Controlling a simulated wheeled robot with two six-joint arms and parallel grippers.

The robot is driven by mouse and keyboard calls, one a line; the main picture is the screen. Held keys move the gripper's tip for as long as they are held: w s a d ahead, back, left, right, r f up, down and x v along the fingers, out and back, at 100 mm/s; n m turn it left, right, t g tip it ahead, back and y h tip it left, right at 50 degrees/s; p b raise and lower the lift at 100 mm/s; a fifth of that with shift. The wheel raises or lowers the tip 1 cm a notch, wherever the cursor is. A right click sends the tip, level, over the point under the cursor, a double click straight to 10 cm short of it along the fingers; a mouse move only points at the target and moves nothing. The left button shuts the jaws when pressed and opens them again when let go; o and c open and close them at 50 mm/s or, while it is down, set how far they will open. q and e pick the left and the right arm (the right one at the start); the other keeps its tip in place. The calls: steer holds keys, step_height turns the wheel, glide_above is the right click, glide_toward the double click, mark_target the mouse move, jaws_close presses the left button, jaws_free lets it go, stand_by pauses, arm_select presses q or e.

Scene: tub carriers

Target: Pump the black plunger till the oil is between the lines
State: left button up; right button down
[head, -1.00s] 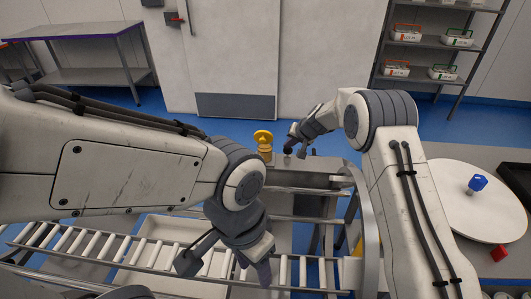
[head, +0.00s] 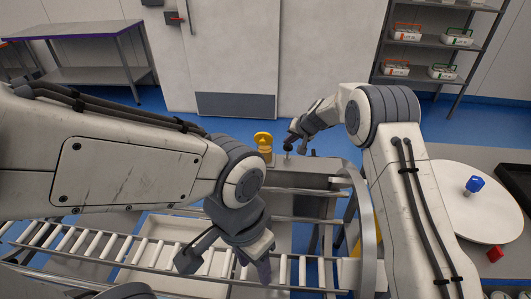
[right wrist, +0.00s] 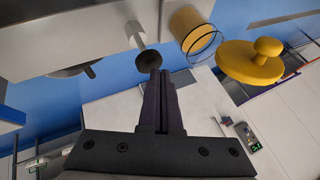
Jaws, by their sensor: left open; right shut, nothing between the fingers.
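The black plunger knob (right wrist: 149,62) sits on a pale metal rod (right wrist: 138,35) in the right wrist view. In the head view the knob (head: 287,147) stands above the machine top with some rod showing. My right gripper (right wrist: 161,73) is shut and empty, its tips right at the knob; I cannot tell whether they touch. A clear cylinder (right wrist: 205,45) beside the rod is partly filled with yellow, with thin dark rings; the level against the lines is unclear. A yellow disc with a round knob (right wrist: 250,62) is next to it. My left gripper (head: 262,262) is open above the roller conveyor.
A roller conveyor (head: 100,249) runs across the front with a grey tub (head: 160,228) behind its rollers. A shelf with carriers stands at back right.

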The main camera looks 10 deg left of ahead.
mark_target(289, 147)
steer(key=shift+r+p, duration=1.85)
steer(key=shift+r, duration=1.25)
steer(key=shift+f, duration=0.1)
steer(key=s+a+r+n+g, duration=0.1)
steer(key=s+a+r+n, duration=0.15)
steer(key=s, duration=0.65)
steer(key=s+a+r+n+g, duration=0.15)
steer(key=s+r, duration=0.25)
steer(key=s, duration=0.4)
steer(key=s+a+r+n+g, duration=0.15)
steer(key=s+r, duration=0.25)
steer(key=s, duration=0.5)
steer(key=s+d+n+g+h, duration=0.1)
steer(key=s+d, duration=0.4)
steer(key=s, duration=0.7)
steer(key=s+d+n+g+h, duration=0.1)
steer(key=s+d, duration=0.4)
steer(key=s, duration=0.7)
steer(key=shift+s+f+n+h, duration=0.15)
steer(key=shift+f+n+h, duration=0.3)
steer(key=shift+n+h, duration=0.35)
